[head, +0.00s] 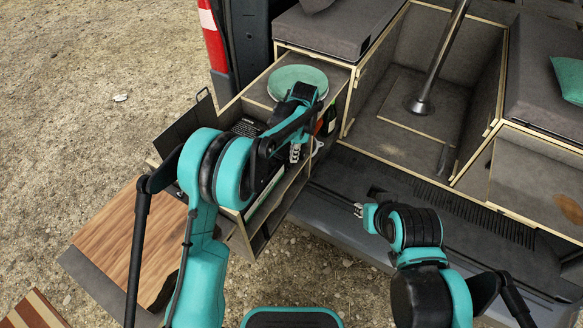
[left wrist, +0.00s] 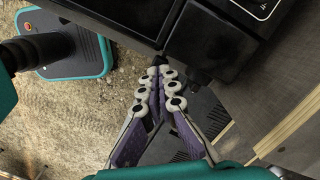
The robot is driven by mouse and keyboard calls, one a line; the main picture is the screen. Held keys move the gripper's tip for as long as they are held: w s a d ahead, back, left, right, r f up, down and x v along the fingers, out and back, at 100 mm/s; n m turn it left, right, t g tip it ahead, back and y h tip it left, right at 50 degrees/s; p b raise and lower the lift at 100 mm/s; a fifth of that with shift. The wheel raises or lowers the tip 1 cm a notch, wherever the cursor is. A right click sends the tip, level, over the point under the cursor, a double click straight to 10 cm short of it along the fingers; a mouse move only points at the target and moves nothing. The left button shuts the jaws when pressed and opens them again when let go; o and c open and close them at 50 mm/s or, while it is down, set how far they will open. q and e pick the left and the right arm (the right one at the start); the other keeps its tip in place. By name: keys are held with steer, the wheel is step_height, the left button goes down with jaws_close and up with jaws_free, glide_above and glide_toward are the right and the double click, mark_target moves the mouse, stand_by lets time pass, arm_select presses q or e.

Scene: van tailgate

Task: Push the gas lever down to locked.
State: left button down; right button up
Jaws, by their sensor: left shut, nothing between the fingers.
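I cannot make out the gas lever for certain in either view. My left gripper (head: 295,153) is over the pulled-out kitchen drawer unit (head: 258,232), beside its right side. In the left wrist view, the left gripper (left wrist: 160,68) has its purple fingers shut and empty. Their tips are close to a dark block (left wrist: 207,42) on the unit; I cannot tell if they touch. My left forearm hides much of the unit in the head view. My right gripper (head: 358,210) is low in front of the van floor, apart from the unit; its finger opening is too small to judge.
A teal plate (head: 298,82) lies on the unit's top behind my left gripper. A dark bottle (head: 329,119) stands just right of it. A wooden board (head: 128,240) is at left. A metal post (head: 440,60) rises from the van floor. Gravel at left is open.

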arm_select(q)
steer(key=shift+f, duration=0.6)
steer(key=shift+f+b, duration=1)
steer(key=shift+f, duration=0.25)
steer(key=shift+d+r, duration=0.25)
steer(key=shift+r, duration=0.05)
steer(key=shift+w+d+r+p, duration=0.1)
steer(key=shift+d+r+p, duration=0.1)
steer(key=shift+d, duration=0.4)
steer(key=shift+w+d+r+p, duration=0.1)
steer(key=shift+d+r+p, duration=0.1)
steer(key=shift+d, duration=0.35)
step_height(320, 180, up, 12)
steer(key=d, duration=0.1)
